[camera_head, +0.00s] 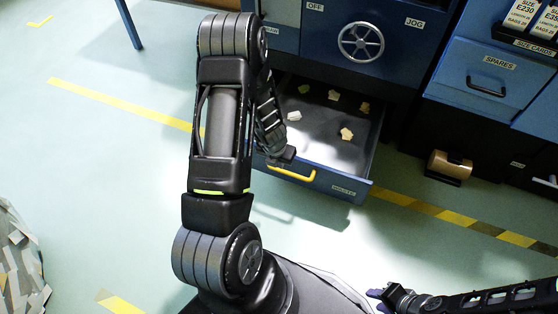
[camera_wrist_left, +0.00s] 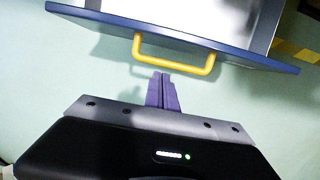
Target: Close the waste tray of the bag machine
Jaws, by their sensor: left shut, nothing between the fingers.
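The waste tray (camera_head: 343,190) is a blue-fronted drawer that stands pulled out under the bag machine (camera_head: 385,38). Several pale scraps lie on its grey floor. Its yellow handle (camera_head: 292,173) is on the front; it also shows in the left wrist view (camera_wrist_left: 175,55). My left gripper (camera_wrist_left: 162,78) is shut and empty, its purple fingers pointing at the handle with a small apparent gap. In the head view its fingers are hidden behind my left arm. My right gripper (camera_head: 376,294) is at the lower right, away from the tray; its finger opening is unclear.
A blue spares drawer (camera_head: 488,80) and a brown kraft roll (camera_head: 450,166) are at the right. Yellow and black floor tape (camera_head: 480,227) runs past the tray. A pile of paper scraps (camera_head: 18,262) lies at the left. The floor before the tray is clear.

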